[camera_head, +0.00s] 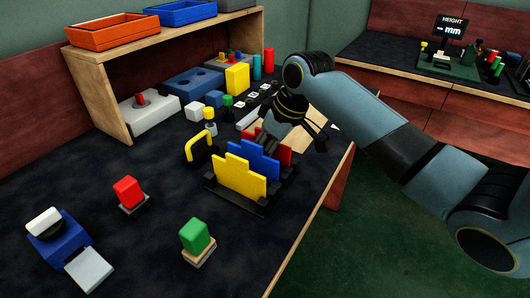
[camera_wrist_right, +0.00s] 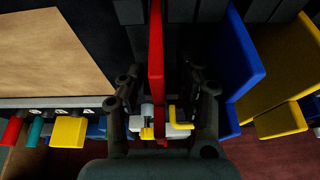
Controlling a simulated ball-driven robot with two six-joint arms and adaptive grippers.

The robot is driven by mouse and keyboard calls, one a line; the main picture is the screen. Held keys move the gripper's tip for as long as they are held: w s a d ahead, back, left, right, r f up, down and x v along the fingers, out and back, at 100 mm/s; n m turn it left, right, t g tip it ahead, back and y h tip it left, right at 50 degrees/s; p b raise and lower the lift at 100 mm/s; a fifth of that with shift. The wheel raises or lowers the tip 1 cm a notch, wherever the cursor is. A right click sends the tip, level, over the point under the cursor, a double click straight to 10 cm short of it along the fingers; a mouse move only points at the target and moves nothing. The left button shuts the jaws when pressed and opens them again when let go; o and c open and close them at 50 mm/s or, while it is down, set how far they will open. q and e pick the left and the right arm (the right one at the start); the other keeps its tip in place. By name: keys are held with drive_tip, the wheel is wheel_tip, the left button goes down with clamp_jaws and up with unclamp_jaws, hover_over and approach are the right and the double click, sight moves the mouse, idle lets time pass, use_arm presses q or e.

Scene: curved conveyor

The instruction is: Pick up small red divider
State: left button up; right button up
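The small red divider (camera_head: 284,154) stands upright at the far end of a dark rack, behind a blue divider (camera_head: 252,162) and a yellow divider (camera_head: 238,178). My right gripper (camera_head: 292,137) is above it, coming down from the right arm, and hides part of it. In the right wrist view the red divider (camera_wrist_right: 156,60) shows edge-on between the two fingers of my right gripper (camera_wrist_right: 165,88). The fingers are apart, with a gap on each side of it. My left gripper is out of view.
The blue divider (camera_wrist_right: 243,60) and the yellow one stand close beside the red. A wooden board (camera_head: 308,135) lies on the other side. The rack (camera_head: 232,200) sits near the table's right edge. A wooden shelf (camera_head: 95,95) stands at the back left.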

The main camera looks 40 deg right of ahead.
clamp_jaws()
drive_tip(key=shift+r, duration=0.1)
idle(0.4)
